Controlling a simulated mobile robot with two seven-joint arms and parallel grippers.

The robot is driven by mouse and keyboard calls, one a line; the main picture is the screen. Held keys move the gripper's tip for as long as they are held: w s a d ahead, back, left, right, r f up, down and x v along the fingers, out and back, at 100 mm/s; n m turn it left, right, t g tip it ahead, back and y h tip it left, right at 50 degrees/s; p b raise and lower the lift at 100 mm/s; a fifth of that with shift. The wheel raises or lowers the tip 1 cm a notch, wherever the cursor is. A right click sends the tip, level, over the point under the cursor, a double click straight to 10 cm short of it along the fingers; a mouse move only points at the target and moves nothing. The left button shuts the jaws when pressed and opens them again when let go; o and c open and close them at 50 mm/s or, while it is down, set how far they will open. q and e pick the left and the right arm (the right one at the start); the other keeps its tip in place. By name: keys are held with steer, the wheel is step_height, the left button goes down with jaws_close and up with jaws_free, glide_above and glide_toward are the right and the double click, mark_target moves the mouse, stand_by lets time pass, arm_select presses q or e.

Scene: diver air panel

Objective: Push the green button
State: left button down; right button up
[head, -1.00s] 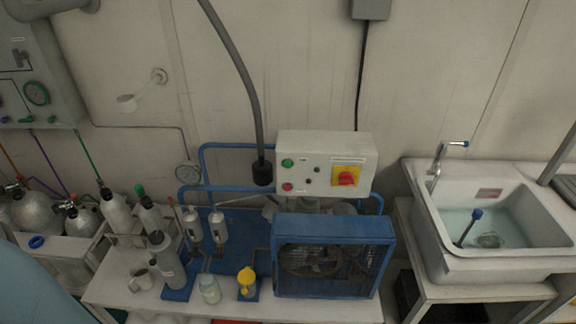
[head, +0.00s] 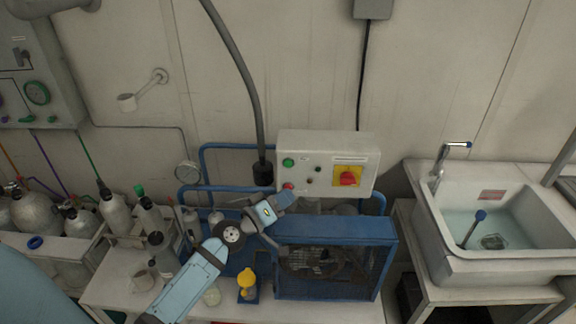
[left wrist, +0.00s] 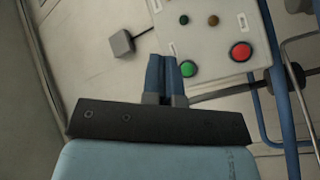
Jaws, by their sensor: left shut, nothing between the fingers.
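The green button (head: 288,162) is at the upper left of the white control box (head: 327,148), above a red button (head: 288,186). In the left wrist view the green button (left wrist: 188,69) shows close beside the fingertips, to their right. My left gripper (head: 287,198) is shut and empty, in front of the box's lower left part, just below the red button in the head view. Its blue fingers (left wrist: 160,62) are together in the left wrist view. I cannot tell the exact gap to the box. My right gripper is not in view.
A yellow-and-red rotary switch (head: 348,177) is on the box's right side. A blue fan housing (head: 335,230) stands below it. A grey hose (head: 237,75), blue pipes and a pressure gauge (head: 187,173) are left of the box. A sink (head: 505,215) stands at right.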

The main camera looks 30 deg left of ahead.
mark_target(288, 164)
arm_select(q)
steer(key=w+a+b, duration=0.2)
steer(key=w+a, duration=0.2)
steer(key=w, duration=0.3)
steer(key=shift+w+a, duration=0.25)
stand_by(0.3)
stand_by(0.4)
stand_by(1.5)
steer(key=shift+w+a, duration=0.25)
steer(key=shift+w, duration=0.15)
